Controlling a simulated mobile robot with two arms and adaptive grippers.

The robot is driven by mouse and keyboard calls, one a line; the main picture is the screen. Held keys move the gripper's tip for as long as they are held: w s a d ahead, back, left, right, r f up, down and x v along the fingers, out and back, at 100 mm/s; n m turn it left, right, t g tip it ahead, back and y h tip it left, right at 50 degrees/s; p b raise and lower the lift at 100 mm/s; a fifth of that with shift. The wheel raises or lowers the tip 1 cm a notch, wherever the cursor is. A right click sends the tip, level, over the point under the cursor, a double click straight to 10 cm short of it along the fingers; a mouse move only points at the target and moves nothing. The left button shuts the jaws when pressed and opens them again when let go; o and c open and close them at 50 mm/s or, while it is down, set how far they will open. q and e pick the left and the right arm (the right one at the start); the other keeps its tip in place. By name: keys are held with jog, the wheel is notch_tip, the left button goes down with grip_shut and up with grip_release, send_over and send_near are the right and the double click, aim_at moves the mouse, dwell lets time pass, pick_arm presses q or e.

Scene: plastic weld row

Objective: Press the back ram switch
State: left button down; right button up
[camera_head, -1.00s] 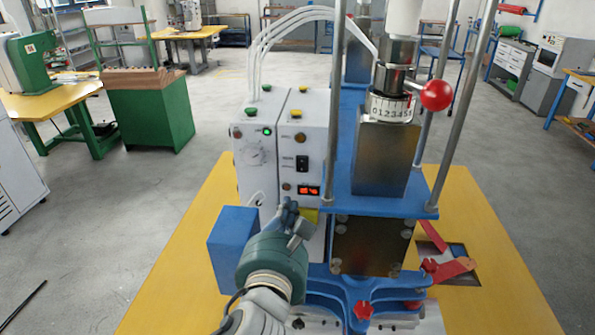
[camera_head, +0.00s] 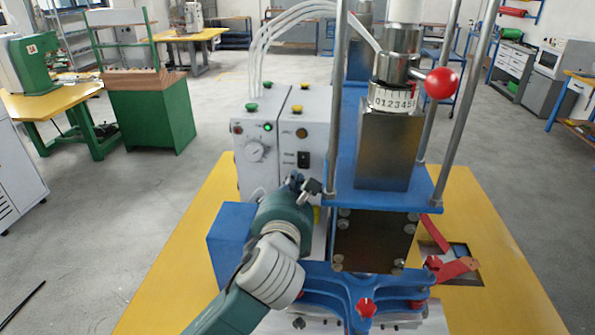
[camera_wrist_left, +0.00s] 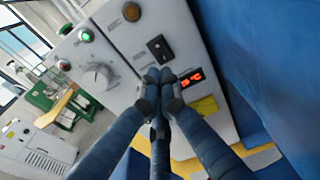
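The white control box (camera_head: 285,140) stands behind the blue press frame. A black rocker switch (camera_head: 303,159) is on its front panel, below a brown round button (camera_head: 301,133); the switch also shows in the left wrist view (camera_wrist_left: 158,49). Its label is too small to read. My left gripper (camera_head: 302,184) is just below the switch in the head view. In the left wrist view its fingertips (camera_wrist_left: 160,77) are together and empty, just below the switch and beside the red display (camera_wrist_left: 191,78). I cannot tell whether they touch the panel. My right gripper is not in view.
A grey dial (camera_wrist_left: 97,77) and a lit green lamp (camera_wrist_left: 86,36) are on the panel's left part. A blue box (camera_head: 229,240) and the blue press frame (camera_head: 345,183) stand close on either side of my left arm. The yellow table (camera_head: 180,250) is clear at left.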

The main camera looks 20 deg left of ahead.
aim_at(299, 166)
pick_arm(q)
jog(key=shift+p+x, duration=0.4)
jog(key=shift+x, duration=1.95)
